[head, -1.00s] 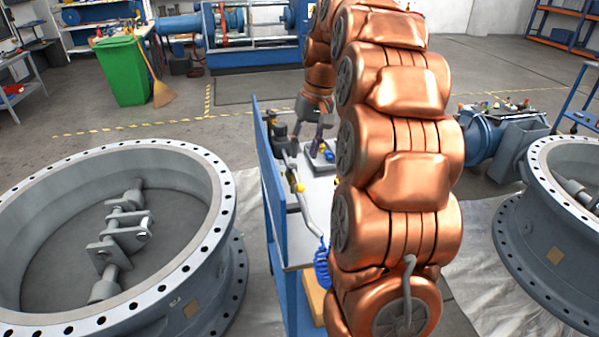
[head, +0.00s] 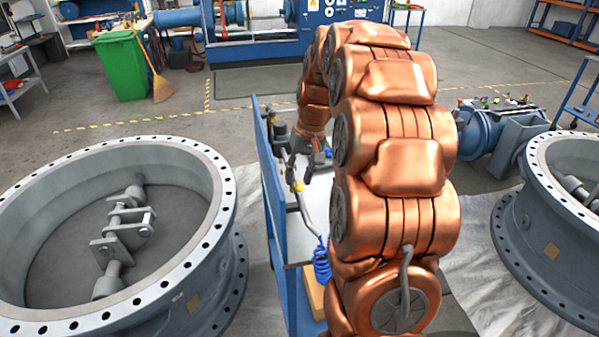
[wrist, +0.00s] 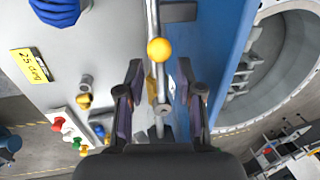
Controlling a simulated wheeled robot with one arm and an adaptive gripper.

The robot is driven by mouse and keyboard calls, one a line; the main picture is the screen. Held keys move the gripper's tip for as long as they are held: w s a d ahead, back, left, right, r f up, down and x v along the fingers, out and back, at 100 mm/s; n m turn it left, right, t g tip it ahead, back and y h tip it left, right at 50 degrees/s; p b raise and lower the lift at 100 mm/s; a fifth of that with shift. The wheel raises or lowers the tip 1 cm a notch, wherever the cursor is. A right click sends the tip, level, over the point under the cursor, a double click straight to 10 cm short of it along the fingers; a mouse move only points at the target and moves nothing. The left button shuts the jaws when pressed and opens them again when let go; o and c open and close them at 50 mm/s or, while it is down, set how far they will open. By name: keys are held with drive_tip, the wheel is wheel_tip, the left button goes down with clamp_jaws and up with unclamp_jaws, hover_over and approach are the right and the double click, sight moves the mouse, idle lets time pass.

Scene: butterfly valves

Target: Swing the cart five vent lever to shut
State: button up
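The cart (head: 272,215) has a blue side panel and a pale top, and stands between two large grey valve bodies. A lever with a yellow ball knob (wrist: 160,49) lies by a grey pipe (wrist: 152,14); the knob also shows in the head view (head: 299,187). My gripper (wrist: 160,68) is open, its dark fingers on either side of the pipe line, with the knob just beyond the fingertips. I cannot tell whether either finger touches the lever. In the head view my gripper (head: 298,168) is small and partly hidden over the cart.
A yellow label (wrist: 36,66) lies on the cart top. Red, white and green knobs (wrist: 68,128) sit left of my gripper. Large grey valve rings stand left (head: 225,190) and right (head: 540,215).

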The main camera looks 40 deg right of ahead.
clamp_jaws()
idle(0.3)
drive_tip(key=shift+f, duration=0.15)
idle(0.3)
